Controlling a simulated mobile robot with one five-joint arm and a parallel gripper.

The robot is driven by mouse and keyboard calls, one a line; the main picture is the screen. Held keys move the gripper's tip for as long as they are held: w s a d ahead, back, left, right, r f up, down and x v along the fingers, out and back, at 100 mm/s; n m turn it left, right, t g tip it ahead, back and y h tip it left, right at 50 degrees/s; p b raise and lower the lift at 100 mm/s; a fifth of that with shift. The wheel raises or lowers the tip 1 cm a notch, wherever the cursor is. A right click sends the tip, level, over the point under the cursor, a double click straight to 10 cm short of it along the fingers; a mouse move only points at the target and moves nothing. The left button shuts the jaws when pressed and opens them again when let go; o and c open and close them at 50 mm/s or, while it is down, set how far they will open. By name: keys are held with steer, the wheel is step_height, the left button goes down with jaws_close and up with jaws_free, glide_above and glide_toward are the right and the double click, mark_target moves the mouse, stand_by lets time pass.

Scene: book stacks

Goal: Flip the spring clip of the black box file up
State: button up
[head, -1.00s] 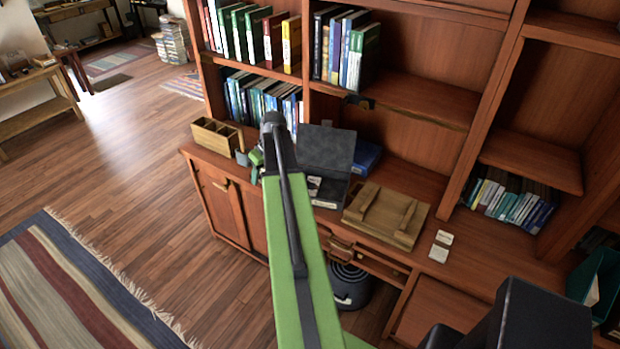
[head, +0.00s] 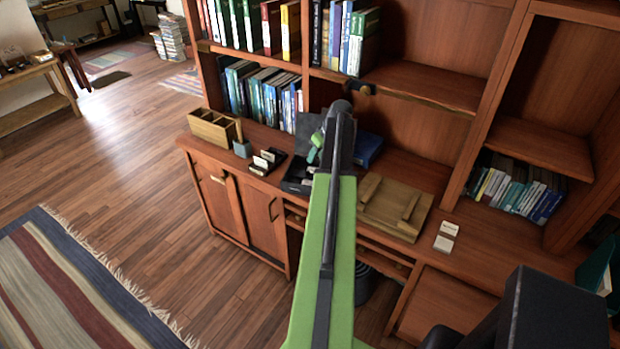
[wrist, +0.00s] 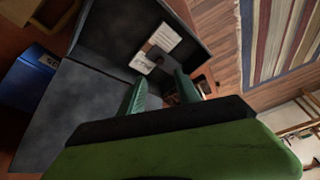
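The black box file stands open on the desk. Its raised lid (head: 292,150) shows in the head view, and its tray (head: 296,176) is partly hidden by my arm. In the wrist view the lid (wrist: 75,115) lies at lower left and the dark tray (wrist: 110,35) at the top. White labelled paper (wrist: 165,40) lies inside the tray. A small brownish part, perhaps the spring clip (wrist: 149,47), shows beside the paper; its position is unclear. My gripper (wrist: 163,80) has its green fingers apart, empty, over the tray. It also shows in the head view (head: 315,150).
A blue box (head: 367,150) stands right of the file, behind a wooden stand (head: 395,205). A wooden organiser (head: 213,128), a teal cup (head: 242,149) and a black card holder (head: 267,161) stand to the left. Shelves rise behind.

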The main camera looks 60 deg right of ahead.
mark_target(308, 172)
steer(key=b+x, duration=0.8)
steer(key=x, duration=0.2)
steer(key=shift+f, duration=0.3)
steer(key=shift+w+r, duration=0.1)
jaws_close()
stand_by(0.5)
